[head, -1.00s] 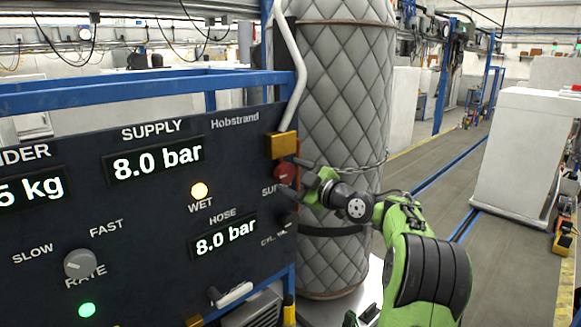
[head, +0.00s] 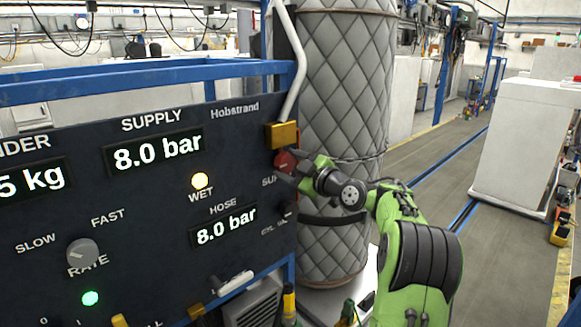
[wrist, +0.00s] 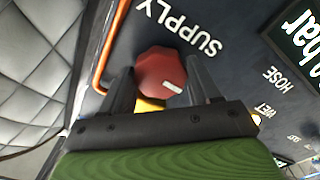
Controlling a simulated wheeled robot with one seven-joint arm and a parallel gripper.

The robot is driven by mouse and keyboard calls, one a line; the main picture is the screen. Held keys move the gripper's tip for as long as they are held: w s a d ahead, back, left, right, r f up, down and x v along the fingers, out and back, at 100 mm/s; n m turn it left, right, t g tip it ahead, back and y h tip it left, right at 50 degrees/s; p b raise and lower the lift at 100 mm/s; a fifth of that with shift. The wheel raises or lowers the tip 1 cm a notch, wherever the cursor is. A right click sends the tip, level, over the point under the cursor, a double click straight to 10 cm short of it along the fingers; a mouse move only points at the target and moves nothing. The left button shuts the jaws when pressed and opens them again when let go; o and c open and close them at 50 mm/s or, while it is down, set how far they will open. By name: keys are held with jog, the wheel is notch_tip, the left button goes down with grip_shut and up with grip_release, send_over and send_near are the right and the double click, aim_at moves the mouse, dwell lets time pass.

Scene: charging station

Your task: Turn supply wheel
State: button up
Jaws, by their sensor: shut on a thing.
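The supply wheel is a red faceted knob (head: 285,162) at the right edge of the dark panel (head: 150,240), under a brass block. In the wrist view the red wheel (wrist: 160,74) sits between my two dark fingers, with a white mark on its face and the SUPPLY label beside it. My gripper (wrist: 163,85) is shut on the wheel. In the head view my gripper (head: 292,172) reaches the wheel from the right, and its fingers partly cover the wheel and the label.
The panel shows SUPPLY 8.0 bar (head: 153,151) and HOSE 8.0 bar (head: 226,229), with a lit WET lamp (head: 200,181). A grey quilted cylinder (head: 345,90) with a chain stands close behind my gripper. A rate knob (head: 82,252) is lower left. Open floor lies to the right.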

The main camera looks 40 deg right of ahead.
jog(key=m+b, duration=0.1)
jog(key=m, duration=0.2)
jog(key=shift+f+m, duration=0.15)
jog(key=shift+m, duration=0.25)
jog(key=m, duration=0.4)
jog(key=shift+m, duration=0.3)
jog(key=m, duration=0.4)
jog(key=shift+m+p, duration=0.3)
jog(key=shift+p, duration=0.05)
jog(key=shift+a+m+p, duration=0.1)
jog(key=shift+m+p, duration=0.45)
jog(key=shift+m, duration=1.65)
jog(key=o, duration=0.8)
jog(key=shift+s, duration=0.1)
